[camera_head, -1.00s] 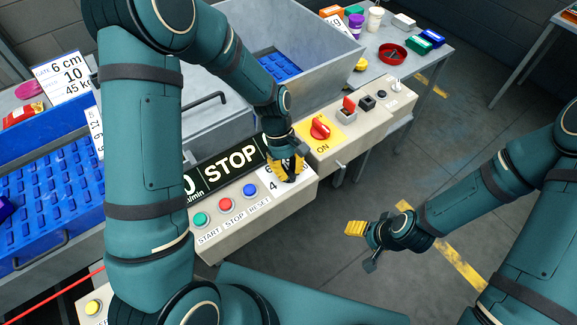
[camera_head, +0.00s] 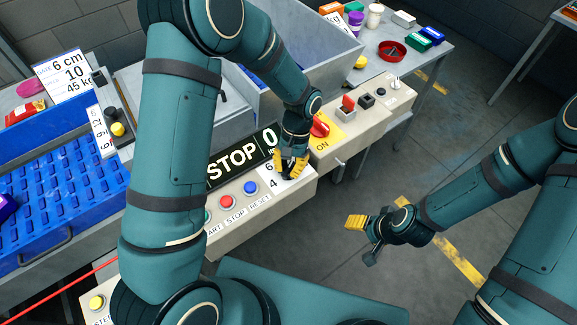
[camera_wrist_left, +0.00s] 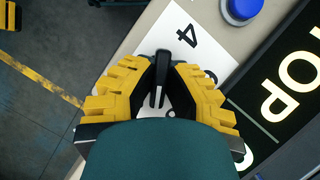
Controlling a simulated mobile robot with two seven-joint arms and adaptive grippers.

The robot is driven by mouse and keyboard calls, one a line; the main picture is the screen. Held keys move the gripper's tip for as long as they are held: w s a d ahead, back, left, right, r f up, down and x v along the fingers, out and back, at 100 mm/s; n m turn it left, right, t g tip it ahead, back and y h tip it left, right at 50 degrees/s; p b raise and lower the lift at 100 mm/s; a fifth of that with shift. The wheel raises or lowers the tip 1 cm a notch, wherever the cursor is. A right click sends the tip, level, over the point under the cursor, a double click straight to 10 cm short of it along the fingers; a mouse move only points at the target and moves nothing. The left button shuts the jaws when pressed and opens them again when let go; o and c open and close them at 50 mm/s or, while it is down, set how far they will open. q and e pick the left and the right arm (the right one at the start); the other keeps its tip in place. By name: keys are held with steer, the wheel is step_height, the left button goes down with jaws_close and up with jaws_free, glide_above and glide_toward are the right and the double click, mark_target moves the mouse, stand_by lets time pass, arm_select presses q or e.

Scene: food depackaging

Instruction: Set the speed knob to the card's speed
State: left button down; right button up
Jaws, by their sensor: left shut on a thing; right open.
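The black speed knob (camera_wrist_left: 160,78) with a pale line on it stands on a white dial plate (camera_wrist_left: 182,22) in the left wrist view. A 4, a partly covered 6 and another partly hidden figure show around it. My left gripper (camera_head: 290,167) is shut on the knob, its yellow fingers (camera_wrist_left: 158,78) on either side. I cannot tell exactly which number the knob points to. My right gripper (camera_head: 364,240) is open and empty over the floor.
Red (camera_head: 226,202) and blue (camera_head: 250,188) buttons sit left of the knob, below a black STOP 0 display (camera_head: 235,160). A red switch on a yellow plate (camera_head: 327,138) is to the right. A blue crate (camera_head: 75,225) stands at the left.

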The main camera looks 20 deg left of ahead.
arm_select(q)
steer(key=m+y, duration=0.1)
steer(key=m, duration=0.2)
steer(key=m+y, duration=0.1)
steer(key=m, duration=0.1)
steer(key=shift+f+m+t, duration=0.1)
steer(key=shift+m+t, duration=0.3)
stand_by(0.4)
steer(key=c, duration=1)
jaws_free()
steer(key=v, duration=1.2)
steer(key=shift+s+d, duration=0.1)
steer(key=shift+s, duration=0.1)
